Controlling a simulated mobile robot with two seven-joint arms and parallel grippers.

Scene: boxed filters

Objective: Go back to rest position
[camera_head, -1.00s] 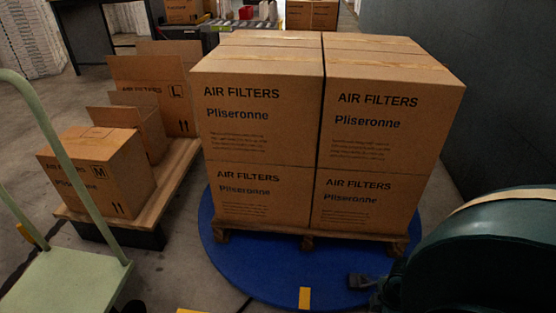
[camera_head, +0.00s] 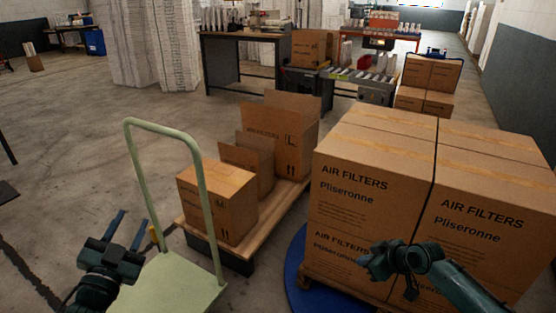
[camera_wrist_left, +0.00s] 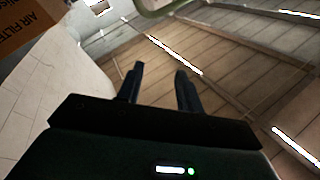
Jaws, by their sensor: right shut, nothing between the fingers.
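My left gripper (camera_head: 128,230) is at the lower left of the head view, beside the green cart (camera_head: 172,285). Its two fingers stand apart and point up, with nothing between them. In the left wrist view the left gripper (camera_wrist_left: 158,82) also shows open and empty, with the ceiling behind it. My right gripper (camera_head: 366,260) is at the lower right, in front of the stacked air filter boxes (camera_head: 370,190) as seen from the head. Its fingers are together and hold nothing. I cannot tell whether it touches the boxes.
The boxes stand on a pallet on a blue round platform (camera_head: 293,262). A wooden pallet (camera_head: 285,205) with open and closed cartons (camera_head: 215,200) lies between cart and stack. A table (camera_head: 240,38) and conveyor (camera_head: 360,82) stand behind. The floor at left (camera_head: 70,150) is mostly clear.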

